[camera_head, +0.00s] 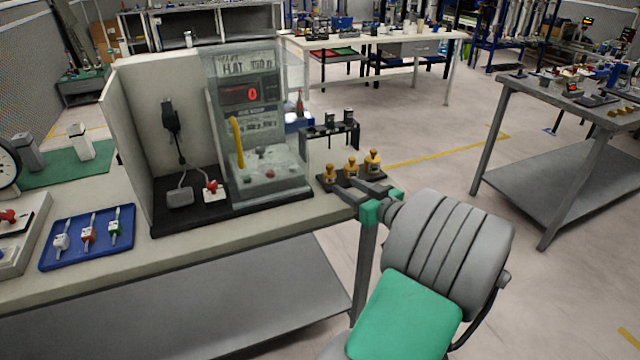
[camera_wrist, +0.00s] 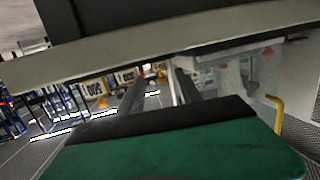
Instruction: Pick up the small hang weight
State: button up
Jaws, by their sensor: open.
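Several brass-coloured weights with knobs stand in a row on a dark tray at the bench's right end: a left one (camera_head: 330,175), a middle one (camera_head: 351,167) and a right one (camera_head: 373,160). I cannot tell for sure which is the small hang weight. My gripper (camera_head: 352,187) is open, its grey fingers reaching left, close in front of the row at the bench corner. In the wrist view my gripper (camera_wrist: 158,78) shows two separated fingers with nothing clearly between them.
A clear-fronted instrument (camera_head: 250,130) with a red display stands left of the weights. A black stand (camera_head: 330,140) holding small metal pieces is behind them. A blue tray (camera_head: 75,255) lies at left. Floor is open right of the bench, before a grey table (camera_head: 560,175).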

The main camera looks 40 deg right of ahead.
aim_at(333, 176)
jog(key=w, duration=0.5)
jog(key=w+p, duration=0.1)
jog(key=w, duration=0.1)
jog(key=shift+w+d+f, duration=0.15)
jog(key=shift+d+f, duration=0.2)
jog(key=shift+d, duration=0.05)
jog(key=shift+c, duration=0.3)
grip_shut()
